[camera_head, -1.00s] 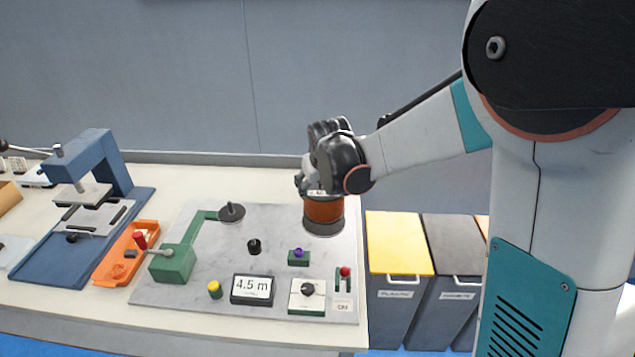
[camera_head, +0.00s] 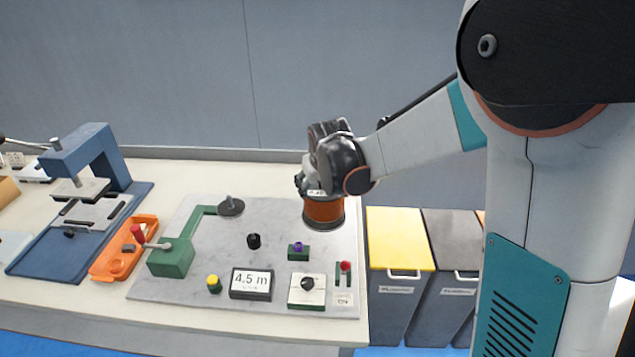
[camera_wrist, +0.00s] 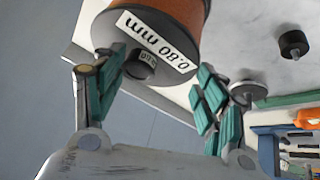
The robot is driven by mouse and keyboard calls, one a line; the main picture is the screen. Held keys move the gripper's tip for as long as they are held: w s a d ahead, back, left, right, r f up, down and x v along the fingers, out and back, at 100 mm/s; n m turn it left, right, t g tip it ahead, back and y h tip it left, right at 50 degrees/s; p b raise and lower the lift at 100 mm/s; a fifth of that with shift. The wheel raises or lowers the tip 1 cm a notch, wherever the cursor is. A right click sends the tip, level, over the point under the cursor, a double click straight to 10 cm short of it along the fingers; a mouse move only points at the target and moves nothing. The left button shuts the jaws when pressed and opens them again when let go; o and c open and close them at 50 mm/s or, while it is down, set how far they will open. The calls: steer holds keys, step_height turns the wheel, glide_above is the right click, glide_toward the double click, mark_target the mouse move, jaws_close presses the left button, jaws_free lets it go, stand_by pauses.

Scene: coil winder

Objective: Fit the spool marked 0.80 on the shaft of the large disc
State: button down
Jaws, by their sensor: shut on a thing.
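An orange-wound spool (camera_head: 323,209) with grey flanges hangs upright in my gripper (camera_head: 314,182), over the right part of the grey board. In the wrist view, the label on the spool (camera_wrist: 158,42) reads 0.80 mm. My gripper (camera_wrist: 163,66) has its green-padded fingers on either side of the spool's central hub; the exact contact is hard to see. A grey disc with an upright shaft (camera_head: 231,207) stands at the back left of the board, by a green arm, left of the spool. What lies directly under the spool is hidden, and I cannot tell if it touches anything.
The board (camera_head: 200,298) carries a green crank box (camera_head: 171,257), a black knob (camera_head: 254,241), a 4.5 m display (camera_head: 250,283) and a dial (camera_head: 307,290). An orange tray (camera_head: 113,268) and a blue press (camera_head: 88,155) stand left. Bins, including a yellow-lidded one (camera_head: 397,235), stand right.

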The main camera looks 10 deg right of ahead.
steer(key=shift+f+b, duration=0.5)
steer(key=shift+f, duration=0.2)
steer(key=shift+c, duration=1.3)
jaws_free()
steer(key=v, duration=1.2)
steer(key=shift+s, duration=0.1)
